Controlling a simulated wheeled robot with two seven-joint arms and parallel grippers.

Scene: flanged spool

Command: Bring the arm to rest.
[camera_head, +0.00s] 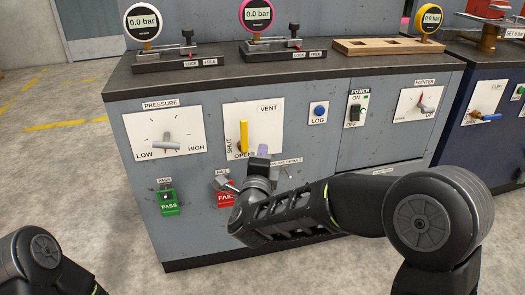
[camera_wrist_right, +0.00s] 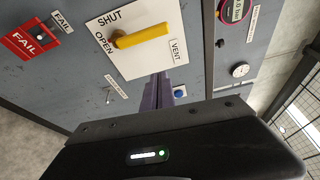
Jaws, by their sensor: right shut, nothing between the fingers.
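My right gripper (camera_head: 263,151) is in front of the grey cabinet, just below and right of the yellow vent handle (camera_head: 244,136). Its purple fingers (camera_wrist_right: 157,92) are shut with nothing between them, and stand apart from the handle in the right wrist view. The yellow handle (camera_wrist_right: 140,37) lies on the white vent panel (camera_wrist_right: 150,62) with one end by the OPEN label. My right arm (camera_head: 300,208) reaches in from the lower right. Part of my left arm (camera_head: 40,250) shows at lower left; its gripper is outside the view.
The cabinet front carries a pressure lever (camera_head: 166,147), a green PASS tag (camera_head: 169,208), a red FAIL tag (camera_head: 225,199), a blue LOG button (camera_head: 319,108) and a power switch (camera_head: 354,113). Gauges and clamps stand on its top (camera_head: 215,68). The floor (camera_head: 60,165) at left is clear.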

